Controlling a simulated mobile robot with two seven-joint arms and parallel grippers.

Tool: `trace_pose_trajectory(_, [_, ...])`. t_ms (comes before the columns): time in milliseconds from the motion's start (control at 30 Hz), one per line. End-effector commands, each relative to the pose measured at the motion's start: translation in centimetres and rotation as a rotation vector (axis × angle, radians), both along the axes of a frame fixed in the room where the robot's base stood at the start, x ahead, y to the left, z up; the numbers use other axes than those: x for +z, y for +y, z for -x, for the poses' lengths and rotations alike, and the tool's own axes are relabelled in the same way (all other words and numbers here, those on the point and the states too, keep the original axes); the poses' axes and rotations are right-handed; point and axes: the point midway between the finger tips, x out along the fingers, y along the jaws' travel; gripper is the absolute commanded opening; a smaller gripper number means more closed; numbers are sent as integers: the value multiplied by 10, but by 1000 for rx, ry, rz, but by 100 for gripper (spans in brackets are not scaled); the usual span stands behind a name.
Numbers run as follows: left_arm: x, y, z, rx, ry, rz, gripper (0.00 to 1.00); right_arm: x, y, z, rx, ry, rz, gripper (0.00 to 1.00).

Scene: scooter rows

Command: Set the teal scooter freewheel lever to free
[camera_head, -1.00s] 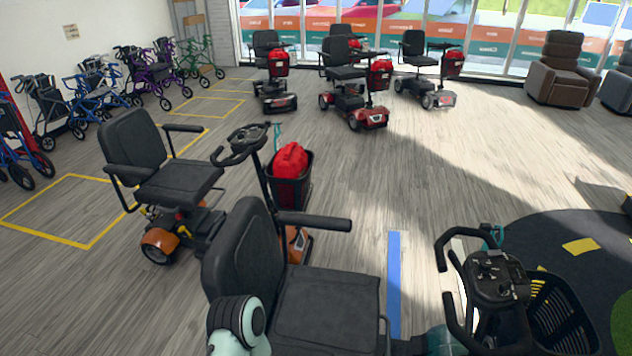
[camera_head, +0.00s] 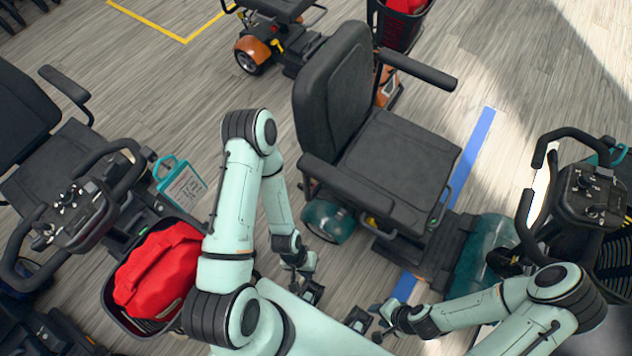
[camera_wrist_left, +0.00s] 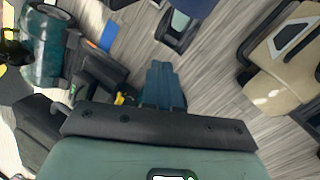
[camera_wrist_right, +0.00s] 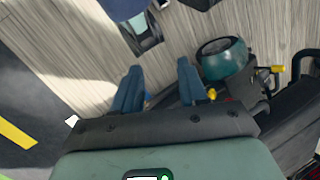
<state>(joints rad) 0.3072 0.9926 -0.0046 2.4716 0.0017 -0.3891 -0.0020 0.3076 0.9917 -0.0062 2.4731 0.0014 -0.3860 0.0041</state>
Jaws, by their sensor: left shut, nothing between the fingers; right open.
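The teal scooter stands in the middle of the head view, with a black seat (camera_head: 395,165), a teal rear wheel (camera_head: 328,222) and a teal front body (camera_head: 487,255). A small yellow part (camera_head: 371,222), possibly the freewheel lever, shows low beside the seat; its setting cannot be told. The right wrist view shows the teal wheel (camera_wrist_right: 226,62) and a yellow part (camera_wrist_right: 277,69) near it. My left gripper (camera_head: 312,292) is shut and empty, below the rear wheel in the picture; its fingers (camera_wrist_left: 163,85) are together. My right gripper (camera_head: 377,322) is open and empty, apart from the scooter.
Another scooter with a black basket and a red bag (camera_head: 160,270) stands at the left, close to my left arm. A teal tag (camera_head: 180,183) is beside it. An orange-wheeled scooter (camera_head: 252,55) is at the back. A blue floor strip (camera_head: 472,150) runs beside the teal scooter.

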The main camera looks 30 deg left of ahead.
Motion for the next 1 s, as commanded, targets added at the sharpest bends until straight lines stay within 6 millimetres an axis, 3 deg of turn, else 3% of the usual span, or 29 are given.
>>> trace_pose_trajectory(67, [-14,-1,-8,-21,-44,-4,0,-9,-1,1,-4,-5,4,43])
trace_pose_trajectory(167, [-51,-3,-37,-99,-190,-25,0,-31,-4,0,-14,-25,13,43])
trace_pose_trajectory(267, [-100,-5,-94,-226,-439,-104,0,-63,-10,-8,-31,-66,32,43])
trace_pose_trajectory(400, [-158,7,-189,-420,-798,-381,0,-111,-21,-31,-61,-145,66,43])
trace_pose_trajectory(500, [-185,30,-244,-532,-942,-673,0,-143,-29,-49,-81,-202,89,43])
trace_pose_trajectory(600, [-204,58,-278,-617,-960,-972,0,-171,-37,-67,-99,-250,109,43])
trace_pose_trajectory(800, [-218,102,-299,-713,-820,-1356,0,-199,-46,-90,-121,-308,135,43])
trace_pose_trajectory(1000, [-217,116,-301,-743,-740,-1467,0,-204,-49,-97,-127,-326,142,43])
